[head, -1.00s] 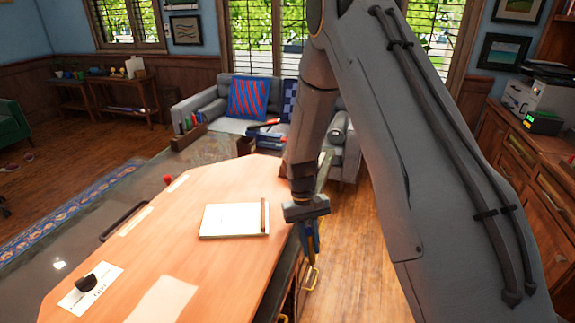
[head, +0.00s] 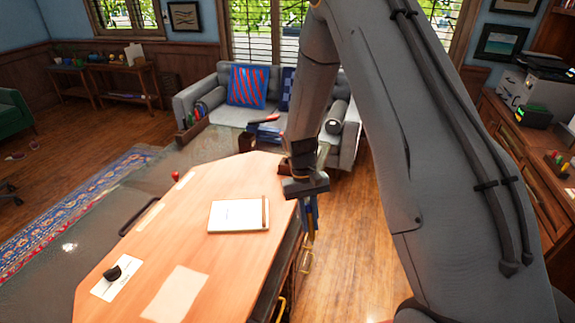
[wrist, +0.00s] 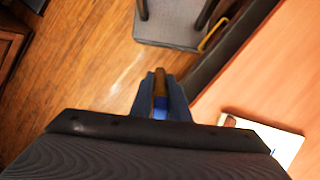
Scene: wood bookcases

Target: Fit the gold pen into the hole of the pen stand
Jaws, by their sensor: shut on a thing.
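My gripper (head: 311,222) hangs past the right edge of the wooden desk top, pointing down. Its blue fingers are shut on the gold pen, which shows as a narrow brown-gold strip (wrist: 160,86) between the fingers in the wrist view. Most of the pen is hidden by the fingers. A small black object (head: 113,272) sits on a white card near the left front of the desk, well apart from my gripper. It may be the pen stand; its hole is too small to make out.
The desk top (head: 170,240) carries a white notebook (head: 238,215) with a brown edge and a pale sheet (head: 175,293). A grey sofa (head: 215,113) stands behind. A cabinet (head: 530,150) with a printer is at right. Wooden floor is open beside the desk.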

